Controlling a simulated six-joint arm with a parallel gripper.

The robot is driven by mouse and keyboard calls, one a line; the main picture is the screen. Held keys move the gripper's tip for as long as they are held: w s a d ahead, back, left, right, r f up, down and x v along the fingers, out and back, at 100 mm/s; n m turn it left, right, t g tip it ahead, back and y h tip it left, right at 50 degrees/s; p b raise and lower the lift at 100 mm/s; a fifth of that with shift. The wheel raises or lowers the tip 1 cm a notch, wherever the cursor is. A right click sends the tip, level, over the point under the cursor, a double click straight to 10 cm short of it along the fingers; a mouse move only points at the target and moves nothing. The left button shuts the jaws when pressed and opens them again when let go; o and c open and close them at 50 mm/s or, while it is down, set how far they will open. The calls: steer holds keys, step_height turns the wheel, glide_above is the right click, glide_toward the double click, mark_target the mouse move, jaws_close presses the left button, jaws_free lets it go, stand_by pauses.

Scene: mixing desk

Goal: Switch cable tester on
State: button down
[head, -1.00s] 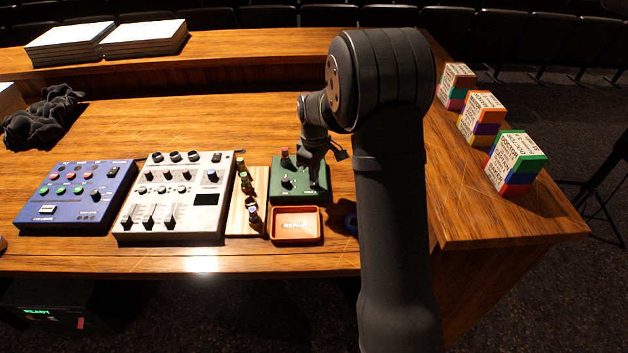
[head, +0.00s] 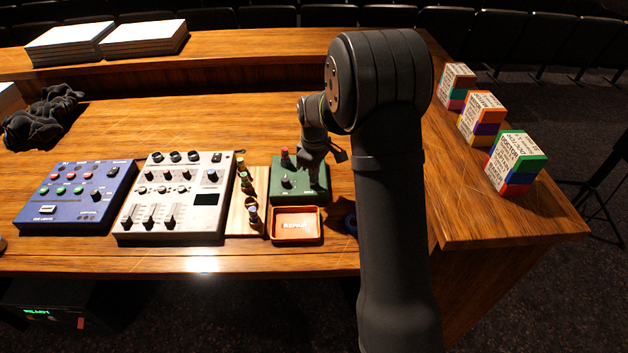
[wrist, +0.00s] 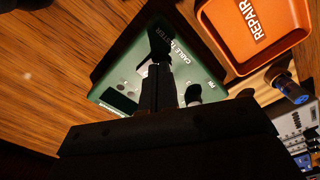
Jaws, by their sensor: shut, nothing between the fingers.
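The green cable tester (head: 288,193) lies on the desk at the middle, just behind an orange tray. It has a black knob (head: 287,182) on its face and a red-topped part (head: 284,155) at its far edge. My gripper (head: 316,187) is shut and empty over the tester's right side. In the wrist view the tester (wrist: 208,70) shows its "CABLE TESTER" label, a dark window (wrist: 118,101) and a black knob (wrist: 193,93). The shut fingers (wrist: 159,45) reach over its face beside the label. Whether they touch it I cannot tell, and they hide part of the face.
The orange "REPAIR" tray (head: 296,238) is directly in front of the tester. A wooden strip (head: 236,218) with several plugs stands left of it, then a grey mixer (head: 203,199) and a blue box (head: 51,195). Colourful boxes (head: 517,162) stand far right.

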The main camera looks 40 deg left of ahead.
steer(key=shift+f, duration=0.65)
steer(key=shift+r, duration=3.5)
step_height(320, 180, down, 7)
